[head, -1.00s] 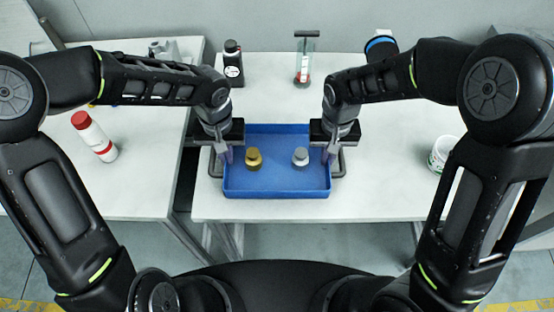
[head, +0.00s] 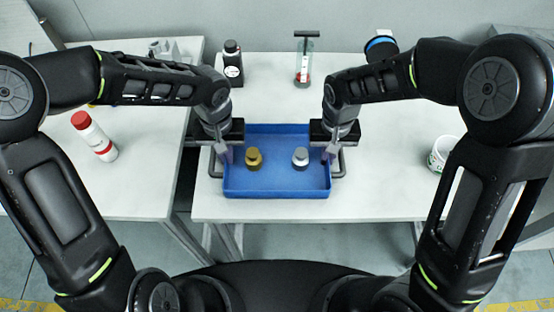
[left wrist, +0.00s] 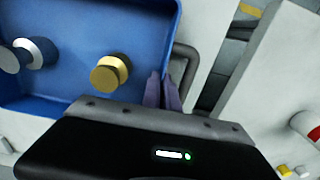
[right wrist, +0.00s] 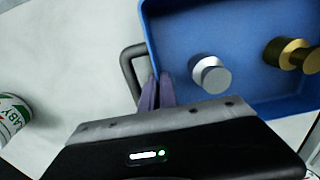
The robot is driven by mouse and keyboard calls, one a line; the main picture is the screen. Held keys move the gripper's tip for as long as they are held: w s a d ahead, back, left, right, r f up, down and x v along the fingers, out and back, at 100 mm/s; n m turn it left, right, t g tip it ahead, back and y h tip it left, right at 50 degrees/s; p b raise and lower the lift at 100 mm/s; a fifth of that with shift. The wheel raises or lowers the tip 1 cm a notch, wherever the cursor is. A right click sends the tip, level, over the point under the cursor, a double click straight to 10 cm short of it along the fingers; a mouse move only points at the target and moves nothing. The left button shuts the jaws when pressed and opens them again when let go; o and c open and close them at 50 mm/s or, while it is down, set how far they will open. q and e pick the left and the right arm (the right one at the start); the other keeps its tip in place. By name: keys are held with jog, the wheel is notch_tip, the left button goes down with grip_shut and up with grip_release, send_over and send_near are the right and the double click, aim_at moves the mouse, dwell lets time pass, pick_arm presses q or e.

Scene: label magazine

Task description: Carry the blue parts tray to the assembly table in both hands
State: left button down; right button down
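The blue parts tray (head: 276,190) rests on the white table in front of me, with a grey loop handle at each short side. A gold knobbed part (head: 254,160) and a silver knobbed part (head: 300,157) stand inside it. My left gripper (head: 225,154) is at the tray's left side; its purple fingers (left wrist: 162,92) are close together at the side wall, one on each side. My right gripper (head: 330,152) is at the right side; its fingers (right wrist: 157,92) are likewise close together on that wall. The fingertips' contact is partly hidden.
A dark bottle (head: 233,63) and a clear container with a red item (head: 304,62) stand behind the tray. A white tub (head: 440,154) is at the right. A red-capped bottle (head: 94,136) is on the left table, across a gap.

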pick_arm(q)
jog(key=shift+w+r, duration=0.1)
jog(key=shift+r, duration=0.05)
pick_arm(e)
jog(key=shift+w+r, duration=0.1)
jog(key=shift+r, duration=0.05)
